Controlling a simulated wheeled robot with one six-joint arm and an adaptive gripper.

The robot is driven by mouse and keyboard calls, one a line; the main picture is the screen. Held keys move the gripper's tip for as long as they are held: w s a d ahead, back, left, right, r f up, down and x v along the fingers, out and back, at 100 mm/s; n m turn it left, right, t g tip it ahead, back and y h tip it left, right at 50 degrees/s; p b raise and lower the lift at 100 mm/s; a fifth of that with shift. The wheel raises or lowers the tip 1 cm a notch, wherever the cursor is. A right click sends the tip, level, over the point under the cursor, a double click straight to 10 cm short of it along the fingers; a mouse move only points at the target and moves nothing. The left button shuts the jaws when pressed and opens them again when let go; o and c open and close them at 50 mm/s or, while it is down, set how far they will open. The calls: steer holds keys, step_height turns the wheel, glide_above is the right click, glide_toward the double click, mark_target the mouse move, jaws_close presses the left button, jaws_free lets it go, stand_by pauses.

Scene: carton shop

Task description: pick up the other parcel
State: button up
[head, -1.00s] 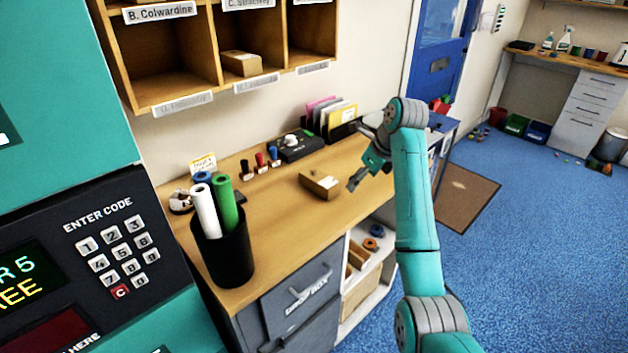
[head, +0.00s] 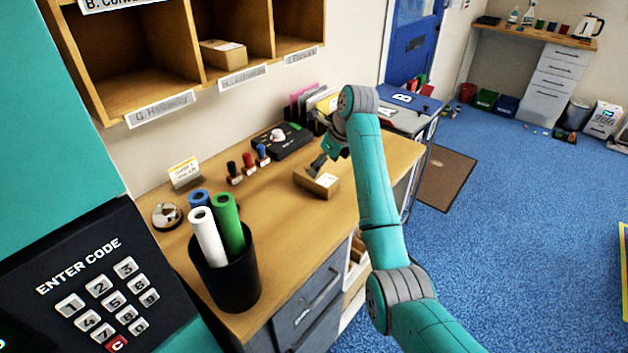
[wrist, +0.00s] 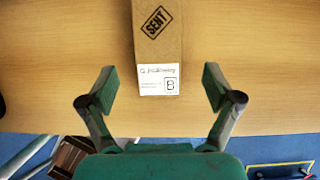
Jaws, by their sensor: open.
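A small brown parcel (head: 322,184) lies on the wooden counter (head: 280,225). In the wrist view the parcel (wrist: 158,35) has a black "SENT" stamp and a white label with handwriting and a boxed "B"; its far end is out of frame. My gripper (wrist: 157,88) is open, its two fingers spread on either side of the parcel's near label end, with gaps and no visible contact. In the head view my gripper (head: 318,165) is just over the parcel and hides part of it. Another brown parcel (head: 222,53) sits in a wall pigeonhole.
A black pot (head: 228,275) of rolled tubes stands at the counter's front left. Stamps (head: 248,163), a dark device (head: 283,140) and a folder rack (head: 305,103) line the back. A keypad machine (head: 100,290) is at left. Counter around the parcel is clear.

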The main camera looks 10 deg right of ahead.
mark_target(316, 181)
steer(key=shift+a+x, duration=0.2)
steer(key=shift+x, duration=3.15)
steer(key=shift+s, duration=0.1)
steer(key=c, duration=1.4)
